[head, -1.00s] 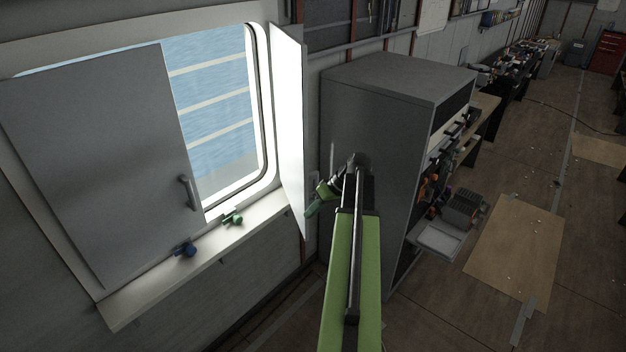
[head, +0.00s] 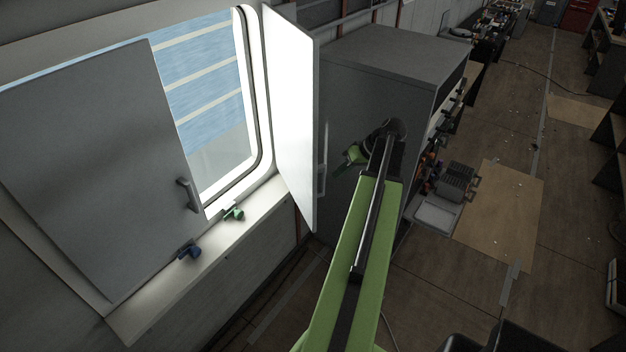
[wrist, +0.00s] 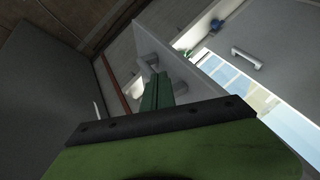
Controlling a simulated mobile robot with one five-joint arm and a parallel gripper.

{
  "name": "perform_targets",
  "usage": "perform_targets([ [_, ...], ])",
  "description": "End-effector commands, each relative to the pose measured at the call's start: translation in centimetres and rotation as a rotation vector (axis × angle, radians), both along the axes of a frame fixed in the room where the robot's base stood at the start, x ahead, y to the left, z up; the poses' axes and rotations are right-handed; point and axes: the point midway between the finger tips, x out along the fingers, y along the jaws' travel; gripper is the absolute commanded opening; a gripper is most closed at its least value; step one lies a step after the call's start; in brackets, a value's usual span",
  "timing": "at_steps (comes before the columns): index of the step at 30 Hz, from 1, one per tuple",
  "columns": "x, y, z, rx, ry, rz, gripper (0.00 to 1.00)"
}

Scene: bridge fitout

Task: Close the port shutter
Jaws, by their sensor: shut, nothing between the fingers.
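The window has two grey shutter leaves. The left leaf (head: 95,165) lies flat over the left part of the window, with a handle (head: 187,195). The right leaf (head: 292,120) stands swung out from the window's right edge, its inner face brightly lit. Its handle (head: 322,172) shows at the outer edge, on the side towards my gripper. My gripper (head: 347,160) is right of this leaf. In the wrist view my green fingers (wrist: 157,88) are together and empty, close to the leaf's handle (wrist: 148,62); I cannot tell whether they touch it.
A grey cabinet (head: 385,70) stands right behind my gripper and leaves a narrow gap to the open leaf. A green clamp-like item (head: 234,214) and a blue one (head: 189,251) sit on the sill (head: 150,310). Floor right of the cabinet holds a board (head: 500,210).

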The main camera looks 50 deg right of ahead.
Motion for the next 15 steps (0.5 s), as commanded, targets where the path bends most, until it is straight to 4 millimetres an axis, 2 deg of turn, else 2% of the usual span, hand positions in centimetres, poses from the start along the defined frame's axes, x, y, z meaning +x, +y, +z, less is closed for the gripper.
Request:
perform_targets([
  [8,-0.2,-0.1,-0.5,0.0,0.001,-0.006,0.0],
  [15,1.2,0.3,-3.4,0.0,0.0,-0.011,0.0],
])
